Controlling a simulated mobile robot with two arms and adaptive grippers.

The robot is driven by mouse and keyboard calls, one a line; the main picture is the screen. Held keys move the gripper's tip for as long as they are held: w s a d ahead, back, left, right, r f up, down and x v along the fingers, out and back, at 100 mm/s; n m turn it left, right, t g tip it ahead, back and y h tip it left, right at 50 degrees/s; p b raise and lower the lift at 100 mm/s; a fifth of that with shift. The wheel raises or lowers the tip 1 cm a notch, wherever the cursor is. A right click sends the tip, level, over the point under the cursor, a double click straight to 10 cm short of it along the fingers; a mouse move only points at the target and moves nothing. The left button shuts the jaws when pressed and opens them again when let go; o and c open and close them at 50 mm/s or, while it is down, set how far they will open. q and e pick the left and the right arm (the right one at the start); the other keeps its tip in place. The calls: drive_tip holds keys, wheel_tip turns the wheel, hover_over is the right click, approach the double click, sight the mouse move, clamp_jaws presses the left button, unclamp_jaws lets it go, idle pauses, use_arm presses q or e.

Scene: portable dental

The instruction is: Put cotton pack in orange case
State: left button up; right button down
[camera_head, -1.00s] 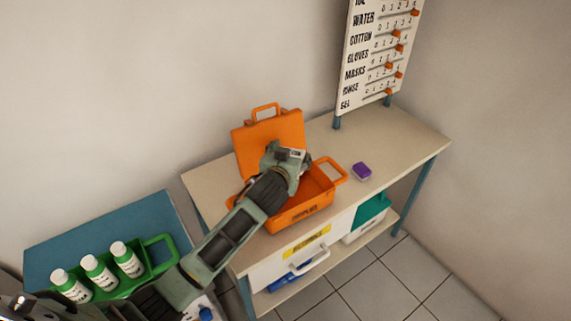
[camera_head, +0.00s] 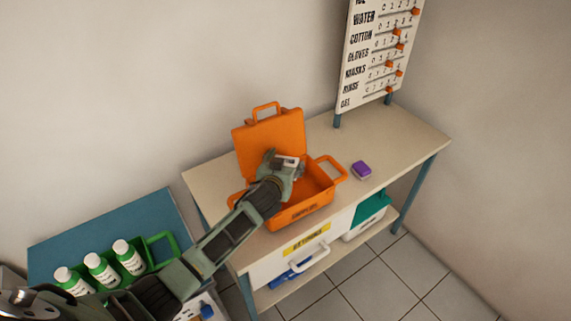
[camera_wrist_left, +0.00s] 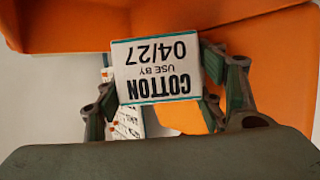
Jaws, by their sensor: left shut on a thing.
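The orange case (camera_head: 303,214) stands open on the table, its lid (camera_head: 270,141) raised at the back. My left gripper (camera_head: 287,163) is over the case's opening, near the lid. In the left wrist view the gripper (camera_wrist_left: 166,88) is shut on the cotton pack (camera_wrist_left: 156,70), a white box with teal edges whose label reads upside down. A small white part of the pack shows at the gripper in the head view. The gripper hides part of the case's inside.
A board with sliders (camera_head: 378,55) stands at the back. A green carrier (camera_head: 161,244) with white bottles is at left. The table's right part is clear.

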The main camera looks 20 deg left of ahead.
use_arm(q)
drive_tip(key=shift+f+b, duration=0.3)
drive_tip(key=shift+f, duration=0.2)
drive_tip(key=o, duration=1.1)
drive_tip(key=shift+r, duration=0.1)
drive_tip(key=shift+r+p, duration=0.35)
drive_tip(key=shift+p, duration=0.05)
drive_tip(key=shift+r+p, duration=0.45)
drive_tip(key=shift+r, duration=0.05)
drive_tip(key=v, duration=0.4)
drive_tip(key=b+v, duration=0.1)
drive_tip(key=v, duration=0.6)
drive_tip(key=shift+s+f+b, duration=0.15)
drive_tip(key=shift+s+b, duration=0.25)
drive_tip(key=shift+s, duration=0.1)
